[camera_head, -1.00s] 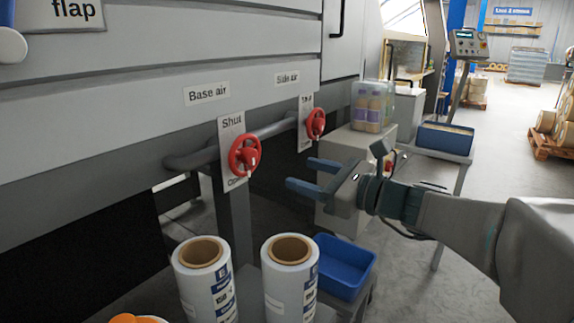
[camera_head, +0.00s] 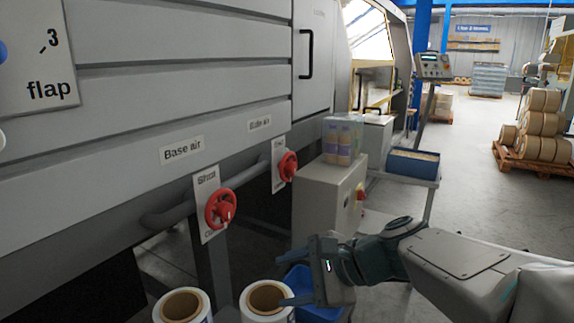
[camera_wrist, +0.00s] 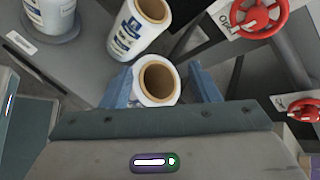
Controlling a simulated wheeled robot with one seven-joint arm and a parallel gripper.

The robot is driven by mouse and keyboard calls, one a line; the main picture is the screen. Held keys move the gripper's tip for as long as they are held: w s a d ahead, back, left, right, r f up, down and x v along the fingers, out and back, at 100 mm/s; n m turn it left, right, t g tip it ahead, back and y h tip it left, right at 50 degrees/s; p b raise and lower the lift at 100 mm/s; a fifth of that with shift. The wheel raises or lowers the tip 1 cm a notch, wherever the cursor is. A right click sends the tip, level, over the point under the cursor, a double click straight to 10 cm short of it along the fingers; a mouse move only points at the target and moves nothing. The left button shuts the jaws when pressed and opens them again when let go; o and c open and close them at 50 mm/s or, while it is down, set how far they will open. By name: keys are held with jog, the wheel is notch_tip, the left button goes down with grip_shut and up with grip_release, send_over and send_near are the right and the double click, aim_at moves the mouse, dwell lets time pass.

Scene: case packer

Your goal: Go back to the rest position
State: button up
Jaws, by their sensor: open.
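My gripper (camera_head: 292,284) is low at the lower middle of the head view, beside the right-hand film roll (camera_head: 267,299) and over the blue bin (camera_head: 303,283). Its two blue fingers are spread apart with nothing seen held. In the wrist view the fingers (camera_wrist: 161,88) appear on either side of a white roll with a brown core (camera_wrist: 158,80). I cannot tell the gap in height between them. The red Base air handwheel (camera_head: 221,209) and the red Side air handwheel (camera_head: 286,167) are on the machine, clear of my gripper.
A second film roll (camera_head: 183,306) stands to the left. A grey cabinet (camera_head: 325,205) with wrapped bottles (camera_head: 341,141) on top stands behind my arm. A blue tray (camera_head: 413,162) sits on a side table. Open floor (camera_head: 470,185) lies to the right.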

jog(key=s+d+r+n+h+p, duration=0.1)
jog(key=s+d+n+h+p, duration=0.3)
jog(key=d+n+h+p, duration=0.1)
jog(key=s+d+r+n+g+h+p, duration=0.1)
jog(key=s+d+r+n+h+p, duration=0.1)
jog(key=s+d+n+h+p, duration=0.3)
jog(key=d+n+p, duration=0.2)
jog(key=d+n, duration=0.1)
jog(key=d, duration=0.1)
jog(key=shift+s+r+h, duration=0.2)
jog(key=shift+s+h, duration=0.05)
jog(key=shift+h, duration=0.05)
